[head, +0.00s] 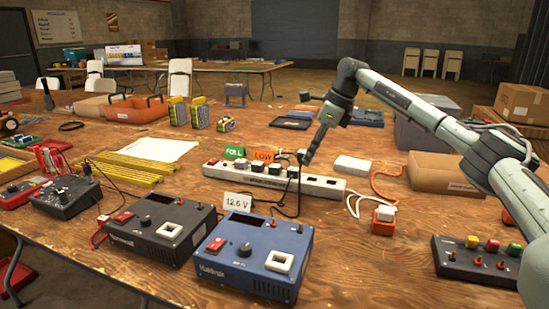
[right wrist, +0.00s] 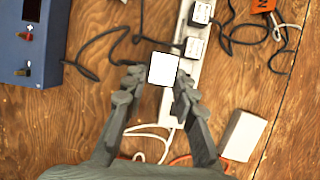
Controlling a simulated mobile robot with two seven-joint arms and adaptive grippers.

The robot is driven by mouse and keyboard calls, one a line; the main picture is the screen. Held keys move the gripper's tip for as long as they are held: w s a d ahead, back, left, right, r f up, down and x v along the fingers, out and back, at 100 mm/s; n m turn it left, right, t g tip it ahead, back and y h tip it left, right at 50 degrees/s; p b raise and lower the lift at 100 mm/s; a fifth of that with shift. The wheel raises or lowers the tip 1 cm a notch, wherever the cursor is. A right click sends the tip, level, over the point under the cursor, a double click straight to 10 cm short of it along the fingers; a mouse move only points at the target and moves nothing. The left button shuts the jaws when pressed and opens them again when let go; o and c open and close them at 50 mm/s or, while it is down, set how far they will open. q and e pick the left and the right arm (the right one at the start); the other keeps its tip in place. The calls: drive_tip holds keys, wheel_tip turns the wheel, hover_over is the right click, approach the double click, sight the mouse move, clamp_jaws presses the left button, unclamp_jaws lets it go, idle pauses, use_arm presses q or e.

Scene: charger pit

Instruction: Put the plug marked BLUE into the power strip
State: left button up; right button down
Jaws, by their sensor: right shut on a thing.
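The white power strip (head: 322,187) lies across the middle of the table with several dark plugs in its left part. It also shows in the right wrist view (right wrist: 186,88). My right gripper (head: 305,160) is over the strip, right of those plugs. In the right wrist view my right gripper (right wrist: 155,84) is shut on a plug with a white top face (right wrist: 162,68). No marking is readable on it, so I cannot tell whether it says BLUE. The held plug overlaps the strip's edge; its prongs and any contact are hidden. My left gripper is not in view.
A blue charger (head: 250,257) and a dark grey charger (head: 160,228) stand in front of the strip. A 12.6 V card (head: 237,201), an orange LOW sign (head: 263,156) and a white box (head: 352,165) are close by. Black cords lie around the strip.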

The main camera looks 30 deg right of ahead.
hover_over(337, 183)
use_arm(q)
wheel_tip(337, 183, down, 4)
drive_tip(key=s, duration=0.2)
use_arm(e)
drive_tip(key=shift+f+p, duration=0.45)
drive_tip(key=shift+f, duration=0.8)
wheel_tip(337, 183, down, 3)
drive_tip(key=shift+f+b, duration=0.1)
drive_tip(key=shift+b, duration=0.6)
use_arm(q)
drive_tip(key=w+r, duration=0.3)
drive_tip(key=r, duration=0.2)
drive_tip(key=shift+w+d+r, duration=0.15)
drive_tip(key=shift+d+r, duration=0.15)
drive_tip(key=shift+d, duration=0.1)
use_arm(e)
drive_tip(key=shift+f, duration=0.6)
use_arm(q)
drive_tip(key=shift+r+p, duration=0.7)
drive_tip(key=shift+p, duration=0.05)
use_arm(e)
drive_tip(key=shift+f, duration=0.5)
drive_tip(key=c, duration=0.8)
unclamp_jaws()
